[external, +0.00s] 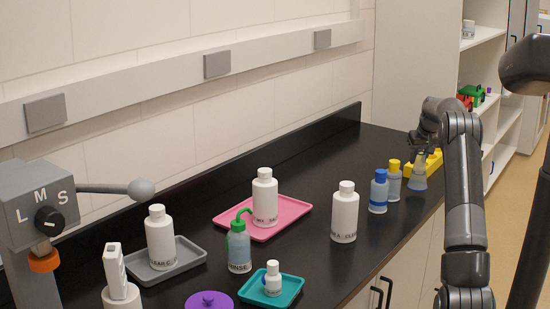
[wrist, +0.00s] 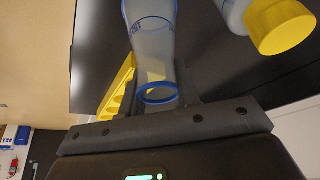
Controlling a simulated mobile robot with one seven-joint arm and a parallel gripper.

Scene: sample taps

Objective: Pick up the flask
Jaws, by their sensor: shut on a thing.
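The flask (external: 419,174) is clear and bluish with a blue rim, at the far right part of the black bench in the external view. My gripper (external: 424,148) comes down over its top. In the wrist view the flask (wrist: 150,45) has its neck between the fingers of my gripper (wrist: 155,78), which is shut on it. Its blue-rimmed mouth faces the palm. I cannot tell whether its base touches the bench.
A yellow rack (external: 434,160) stands just behind the flask. A yellow-capped bottle (external: 394,180) and a blue-capped bottle (external: 379,191) stand close to its left. A white bottle (external: 345,212) stands further left. Shelves (external: 492,110) rise beyond the bench.

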